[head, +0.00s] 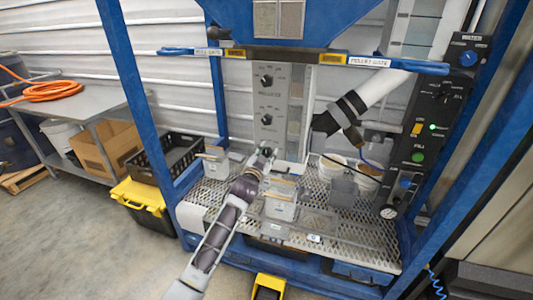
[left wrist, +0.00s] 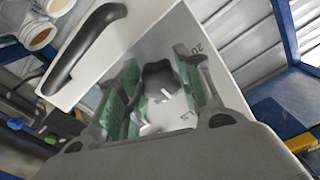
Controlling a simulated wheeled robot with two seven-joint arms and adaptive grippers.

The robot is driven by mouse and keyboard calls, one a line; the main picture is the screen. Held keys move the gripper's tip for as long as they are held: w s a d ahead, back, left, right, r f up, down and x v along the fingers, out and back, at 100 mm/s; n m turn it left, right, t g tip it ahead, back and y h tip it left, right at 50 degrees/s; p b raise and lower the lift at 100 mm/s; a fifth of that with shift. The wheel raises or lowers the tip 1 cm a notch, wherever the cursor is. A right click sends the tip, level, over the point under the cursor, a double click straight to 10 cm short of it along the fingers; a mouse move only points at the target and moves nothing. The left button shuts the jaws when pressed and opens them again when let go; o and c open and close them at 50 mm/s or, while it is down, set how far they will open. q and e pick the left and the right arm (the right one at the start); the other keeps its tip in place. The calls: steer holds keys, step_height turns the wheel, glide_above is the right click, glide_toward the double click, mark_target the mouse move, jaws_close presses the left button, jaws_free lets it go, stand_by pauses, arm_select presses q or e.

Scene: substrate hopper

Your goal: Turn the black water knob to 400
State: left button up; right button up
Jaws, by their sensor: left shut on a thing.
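A grey control panel (head: 285,100) stands in the middle of the head view, with two black knobs, an upper one (head: 266,80) and a lower one (head: 266,119), both clear of my gripper. My left gripper (head: 266,150) is at the panel's bottom, below these knobs. In the left wrist view, a black lobed knob (left wrist: 160,77) sits between the green finger pads of my left gripper (left wrist: 158,95), which is shut on it. Parts of printed markings show beside it on the panel face (left wrist: 185,40). The knob's label and pointer setting cannot be read. My right gripper is not in view.
Blue frame posts (head: 140,90) flank the panel. A perforated metal shelf (head: 345,235) below holds metal bins (head: 281,205) and white buckets (head: 368,178). A dark control box (head: 440,105) with a blue knob under a WATER label stands at right. A black crate (head: 170,155) is at left.

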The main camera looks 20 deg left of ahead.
arm_select(q)
steer(key=shift+r, duration=0.1)
steer(key=o, duration=1)
steer(key=shift+o, duration=0.2)
steer(key=shift+s, duration=0.15)
steer(key=s, duration=1.1)
steer(key=shift+s+a, duration=0.2)
steer(key=shift+s, duration=0.15)
